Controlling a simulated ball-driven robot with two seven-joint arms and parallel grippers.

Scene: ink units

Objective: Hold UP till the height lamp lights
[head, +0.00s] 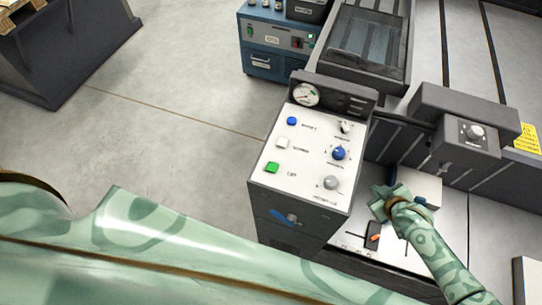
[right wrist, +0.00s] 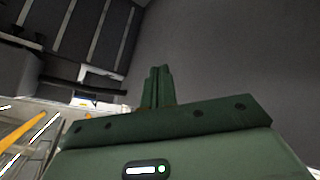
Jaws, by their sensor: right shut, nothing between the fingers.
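A console with a sloped white panel (head: 318,130) stands in the middle of the head view. On its left side are a blue button (head: 292,121), a white button (head: 282,143) and a green button (head: 271,167); their labels are too small to read surely. I cannot pick out the height lamp. My right gripper (head: 381,204) is to the right of the panel, apart from the buttons, above a pale surface. Its fingers are shut with nothing between them, as the right wrist view (right wrist: 158,88) also shows. My left gripper is out of view.
The panel also carries a round gauge (head: 306,95), a blue knob (head: 339,153) and a grey knob (head: 331,183). A small dark box with an orange part (head: 373,237) lies below my right gripper. A grey knob box (head: 472,135) stands right; a blue cabinet (head: 272,45) stands behind.

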